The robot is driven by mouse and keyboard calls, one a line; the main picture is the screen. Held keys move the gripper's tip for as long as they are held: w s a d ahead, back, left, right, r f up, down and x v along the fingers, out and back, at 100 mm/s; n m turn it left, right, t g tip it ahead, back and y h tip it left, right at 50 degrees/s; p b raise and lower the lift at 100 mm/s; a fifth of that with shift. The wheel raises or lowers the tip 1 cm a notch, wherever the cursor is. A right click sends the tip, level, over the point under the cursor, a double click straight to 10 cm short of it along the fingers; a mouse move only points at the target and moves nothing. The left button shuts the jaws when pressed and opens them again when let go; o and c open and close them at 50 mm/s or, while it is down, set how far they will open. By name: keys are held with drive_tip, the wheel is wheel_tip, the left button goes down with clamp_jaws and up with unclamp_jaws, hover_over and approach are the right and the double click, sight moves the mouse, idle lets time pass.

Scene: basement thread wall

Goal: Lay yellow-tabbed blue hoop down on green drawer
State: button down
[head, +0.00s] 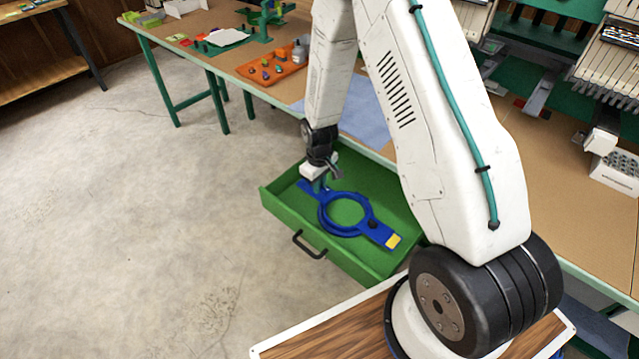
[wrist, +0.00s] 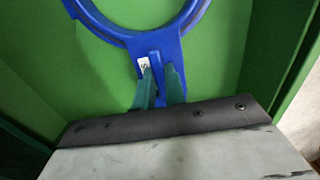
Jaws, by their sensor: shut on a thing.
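The blue hoop (head: 323,222) has a yellow tab (head: 393,241) at its right end and a dark spot beside the ring. It is over the floor of the open green drawer (head: 284,209), inside its walls; I cannot tell whether it touches the floor. My gripper (head: 319,186) is at the hoop's far left end, shut on its blue handle. In the wrist view the gripper's green fingers (wrist: 160,88) close on the blue handle of the hoop (wrist: 170,45), next to a small white label. The yellow tab is out of the wrist view.
The drawer's black handle (head: 309,246) faces the open concrete floor. Above the drawer is a workbench with an orange tray (head: 271,70) of small parts and a blue-grey cloth (head: 366,120). The drawer's side walls stand close around the hoop.

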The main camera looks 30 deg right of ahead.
drive_tip(key=shift+f, duration=0.15)
drive_tip(key=c, duration=1.4)
unclamp_jaws()
wheel_tip(320, 180, up, 8)
drive_tip(key=shift+f, duration=0.1)
drive_tip(key=shift+s, duration=0.4)
drive_tip(key=s+r+m, duration=0.1)
drive_tip(key=s+r, duration=0.9)
drive_tip(key=r, duration=0.1)
drive_tip(key=s+a+r+m+t, duration=0.1)
drive_tip(key=s+r+m, duration=0.1)
drive_tip(key=s+r, duration=0.8)
drive_tip(key=s+a+r+m, duration=0.1)
drive_tip(key=s+r, duration=0.8)
drive_tip(key=r, duration=0.3)
drive_tip(key=shift+s+a+r, duration=0.25)
drive_tip(key=shift+s+r, duration=0.15)
